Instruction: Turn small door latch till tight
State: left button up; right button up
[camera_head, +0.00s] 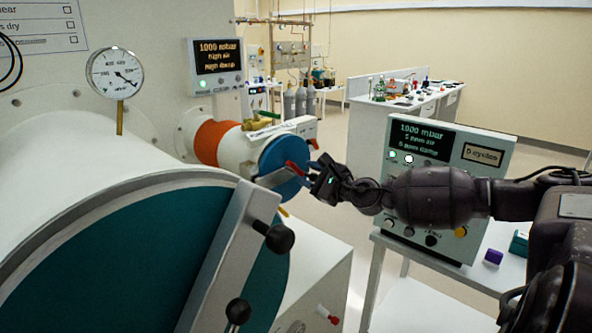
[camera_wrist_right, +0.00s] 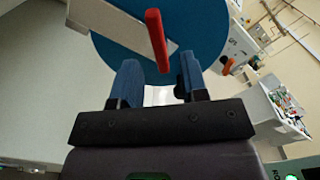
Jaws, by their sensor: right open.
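The small door (camera_head: 284,160) is a blue round disc on the end of a white tube with an orange band. It also fills the upper middle of the right wrist view (camera_wrist_right: 205,30). Its latch is a pale bar (camera_wrist_right: 115,25) across the disc with a red handle (camera_wrist_right: 156,40); the handle also shows in the head view (camera_head: 296,168). My right gripper (camera_head: 312,180) is in front of the disc, close to the red handle. In the wrist view its two blue fingers (camera_wrist_right: 157,85) are apart, with the handle's lower end just beyond the gap between them. My left gripper is out of view.
A large teal round door (camera_head: 120,265) with a pale bar and black knobs (camera_head: 279,237) stands at the near left. A control box (camera_head: 440,180) reading 1000 mbar stands on a white table to the right. A pressure gauge (camera_head: 115,73) rises behind the large door.

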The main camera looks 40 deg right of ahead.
aim_at(299, 170)
jog(key=shift+w+a, duration=0.15)
jog(key=shift+w, duration=1.05)
jog(key=shift+w+a, duration=0.1)
jog(key=shift+w, duration=1.1)
grip_shut()
